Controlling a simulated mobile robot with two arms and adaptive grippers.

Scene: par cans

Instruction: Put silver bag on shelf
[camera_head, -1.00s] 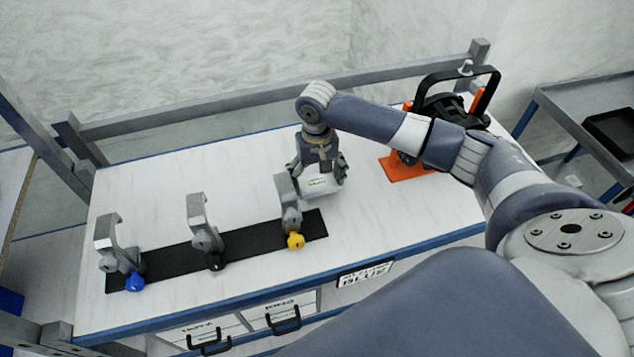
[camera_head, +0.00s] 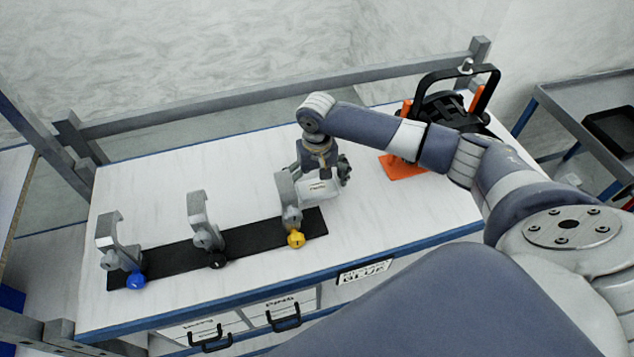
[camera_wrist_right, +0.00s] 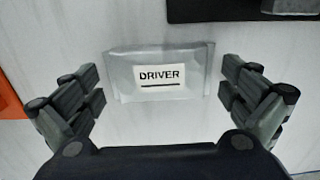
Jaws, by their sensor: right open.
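The silver bag (camera_head: 318,188), a flat pouch with a white label, lies on the white workbench just right of the clamp with the yellow knob. In the right wrist view the bag (camera_wrist_right: 190,67) lies flat and its label reads "DRIVER". My right gripper (camera_head: 320,174) is over the bag, pointing down. In the right wrist view my right gripper (camera_wrist_right: 162,95) is open, with one finger on either side of the bag and a gap at each side. My left gripper is out of view. I cannot tell which surface is the shelf.
Three grey clamps with blue (camera_head: 136,281), black (camera_head: 217,261) and yellow (camera_head: 296,239) knobs stand on a black strip (camera_head: 180,259). An orange-and-black device (camera_head: 404,168) stands behind my forearm. A grey cart (camera_head: 572,100) is at right. The workbench's back left is clear.

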